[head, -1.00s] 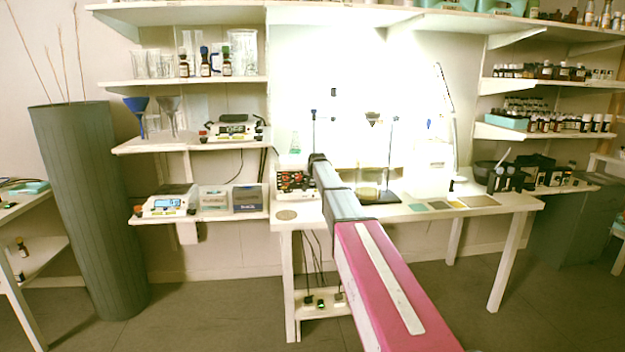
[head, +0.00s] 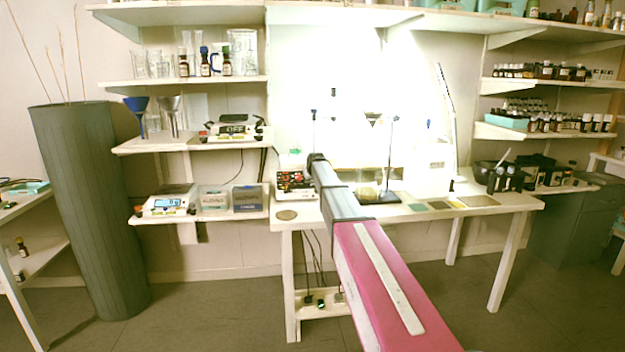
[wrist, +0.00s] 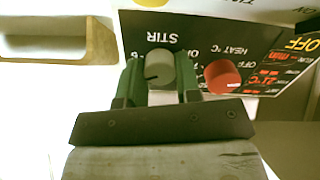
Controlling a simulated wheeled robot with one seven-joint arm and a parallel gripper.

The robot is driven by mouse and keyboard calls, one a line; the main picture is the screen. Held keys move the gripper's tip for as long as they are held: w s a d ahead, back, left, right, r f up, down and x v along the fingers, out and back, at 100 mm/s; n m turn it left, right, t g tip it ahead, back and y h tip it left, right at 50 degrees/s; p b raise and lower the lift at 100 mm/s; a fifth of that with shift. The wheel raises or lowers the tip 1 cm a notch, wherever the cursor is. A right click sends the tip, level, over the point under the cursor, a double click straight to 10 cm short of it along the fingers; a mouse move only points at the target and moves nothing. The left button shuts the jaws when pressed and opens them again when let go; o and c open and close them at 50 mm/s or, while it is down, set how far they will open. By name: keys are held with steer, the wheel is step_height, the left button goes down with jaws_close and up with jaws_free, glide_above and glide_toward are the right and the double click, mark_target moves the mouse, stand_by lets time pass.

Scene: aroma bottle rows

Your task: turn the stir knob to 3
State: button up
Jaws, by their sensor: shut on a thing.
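The grey stir knob (wrist: 160,66) is in the wrist view, below the upside-down word STIR on a black panel (wrist: 190,40). A dark pointer line marks the knob's face. The number it points to cannot be read. My gripper (wrist: 161,76) has its two green fingers on either side of the knob and is shut on it. In the head view the hotplate-like device (head: 292,184) stands on the white bench, partly behind my arm. The gripper's fingertips are hidden there.
A red heat knob (wrist: 222,76) sits just right of the right finger. Part of a yellow knob (wrist: 151,2) shows at the wrist view's top edge.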

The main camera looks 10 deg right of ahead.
steer(key=n, duration=0.4)
steer(key=shift+n, duration=2.2)
steer(key=o, duration=0.9)
steer(key=v, duration=1)
steer(key=shift+s+a+r, duration=0.15)
steer(key=shift+s+a, duration=0.05)
steer(key=shift+s, duration=0.25)
